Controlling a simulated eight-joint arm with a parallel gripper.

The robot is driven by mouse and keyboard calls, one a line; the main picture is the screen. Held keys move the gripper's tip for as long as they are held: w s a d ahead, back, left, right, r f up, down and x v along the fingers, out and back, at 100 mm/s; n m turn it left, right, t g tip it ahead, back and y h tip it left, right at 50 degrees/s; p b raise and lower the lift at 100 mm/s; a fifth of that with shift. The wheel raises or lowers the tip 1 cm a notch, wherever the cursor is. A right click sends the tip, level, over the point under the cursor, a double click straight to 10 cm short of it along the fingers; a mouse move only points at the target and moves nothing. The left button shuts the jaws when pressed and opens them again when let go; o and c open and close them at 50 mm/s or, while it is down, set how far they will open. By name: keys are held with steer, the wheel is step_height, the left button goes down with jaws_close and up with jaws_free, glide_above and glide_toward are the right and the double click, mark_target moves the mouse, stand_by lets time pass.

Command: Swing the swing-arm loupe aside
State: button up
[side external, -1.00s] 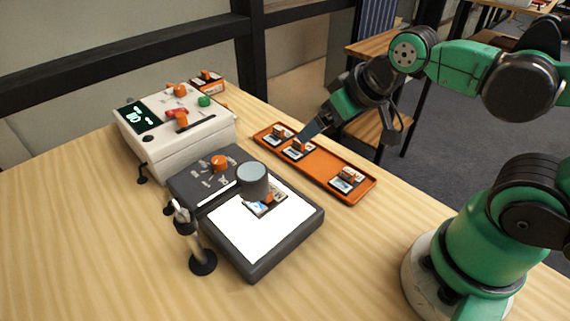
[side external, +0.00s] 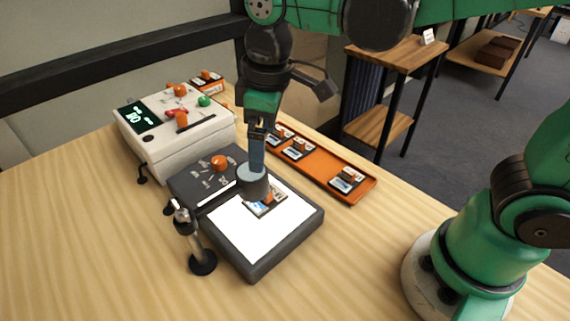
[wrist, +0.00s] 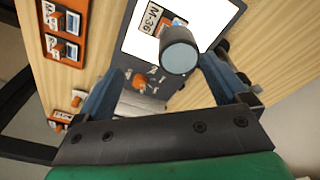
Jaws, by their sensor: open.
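The loupe (side external: 254,186) is a grey cylinder with a pale blue glass top. It stands over a labelled slide (side external: 268,207) on the lit white panel of the dark light box (side external: 262,262). Its post (side external: 194,238) rises from a round black base at the box's front left. My gripper (side external: 257,168) points down at the loupe's top, its fingers partly overlapping the loupe in the side view. In the wrist view my gripper (wrist: 162,68) is open, with the loupe (wrist: 180,52) showing between and just beyond the fingertips. Contact cannot be told. The loupe hides part of the slide (wrist: 152,18).
A white device (side external: 180,140) with a green display and coloured knobs stands behind the light box. An orange tray (side external: 322,178) with several slides lies to the right. An orange knob (side external: 219,162) sticks up near the loupe. The table's front left is clear.

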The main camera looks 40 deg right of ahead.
mark_target(252, 176)
steer(key=shift+w+a+f+n+g, duration=0.15)
steer(key=shift+a+n+g, duration=0.15)
steer(key=shift+a, duration=0.3)
steer(key=shift+a+f+n+g, duration=0.1)
steer(key=shift+a+n+g, duration=0.1)
steer(key=shift+a+n, duration=0.3)
steer(key=shift+a+f, duration=0.2)
steer(key=shift+f, duration=2.6)
jaws_close()
